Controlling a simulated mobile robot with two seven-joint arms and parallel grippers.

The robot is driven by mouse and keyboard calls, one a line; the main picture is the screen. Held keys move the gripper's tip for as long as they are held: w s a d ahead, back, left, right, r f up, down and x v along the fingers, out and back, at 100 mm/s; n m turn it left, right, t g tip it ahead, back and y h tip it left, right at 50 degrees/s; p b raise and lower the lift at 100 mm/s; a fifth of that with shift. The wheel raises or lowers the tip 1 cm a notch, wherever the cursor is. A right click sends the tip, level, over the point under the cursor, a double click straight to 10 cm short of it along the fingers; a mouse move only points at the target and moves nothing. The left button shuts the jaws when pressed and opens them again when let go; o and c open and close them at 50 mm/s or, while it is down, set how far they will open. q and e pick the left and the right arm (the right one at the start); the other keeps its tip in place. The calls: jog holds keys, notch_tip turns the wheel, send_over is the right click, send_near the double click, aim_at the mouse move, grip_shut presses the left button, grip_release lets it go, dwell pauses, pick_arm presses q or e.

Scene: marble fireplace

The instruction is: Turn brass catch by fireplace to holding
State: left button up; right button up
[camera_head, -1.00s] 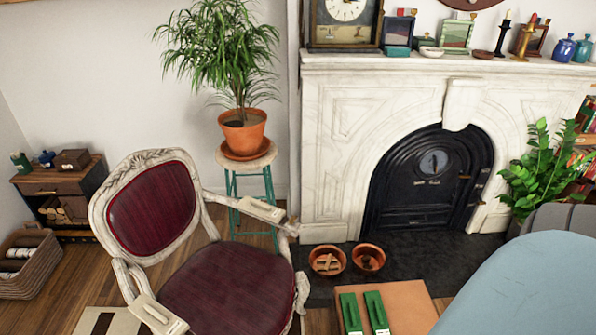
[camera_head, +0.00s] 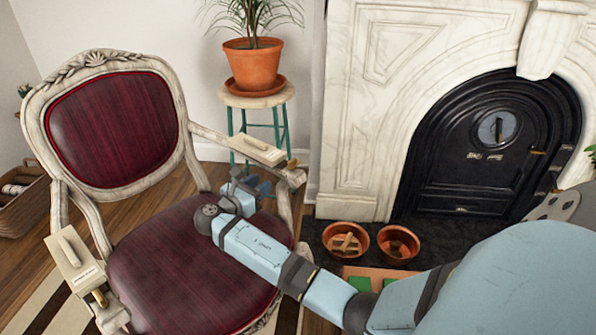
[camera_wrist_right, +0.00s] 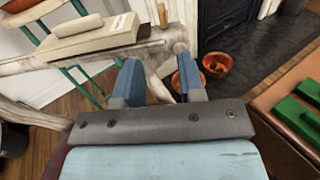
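The brass catch (camera_head: 292,163) is a small upright piece at the front end of the chair armrest on the fireplace side, just past a cream block (camera_head: 258,151). It also shows in the right wrist view (camera_wrist_right: 162,14), beyond my fingers. My right gripper (camera_head: 249,184) is over the seat of the carved chair (camera_head: 180,262), beside and below that armrest. In the wrist view my right gripper (camera_wrist_right: 160,68) is open, with its two blue fingers apart and toward the armrest. It is apart from the catch. My left gripper is out of view.
The other armrest carries a similar cream block (camera_head: 74,258) and brass piece (camera_head: 99,298). A plant stool (camera_head: 257,98) stands behind the chair. Two terracotta bowls (camera_head: 346,238) sit on the dark hearth by the white fireplace (camera_head: 372,100). Green pieces lie on a brown box (camera_wrist_right: 285,92).

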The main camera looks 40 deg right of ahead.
jog(key=g+b, duration=0.1)
jog(key=b, duration=0.3)
send_near(292, 160)
jog(key=shift+h, duration=0.3)
jog(key=d, duration=0.5)
jog(key=shift+w+f, duration=0.15)
jog(key=shift+f, duration=0.25)
jog(key=d, duration=0.2)
jog(key=d+b, duration=0.1)
jog(key=shift+w+d, duration=0.25)
jog(key=shift+d, duration=0.15)
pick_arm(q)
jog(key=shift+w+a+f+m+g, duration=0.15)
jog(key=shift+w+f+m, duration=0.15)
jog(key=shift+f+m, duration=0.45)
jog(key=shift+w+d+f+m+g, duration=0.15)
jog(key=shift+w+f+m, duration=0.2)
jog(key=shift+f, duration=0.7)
pick_arm(e)
jog(key=shift+w+d+r, duration=0.1)
jog(key=shift+d+r, duration=0.05)
jog(key=shift+d, duration=0.45)
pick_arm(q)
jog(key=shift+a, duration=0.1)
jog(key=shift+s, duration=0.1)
pick_arm(e)
grip_shut()
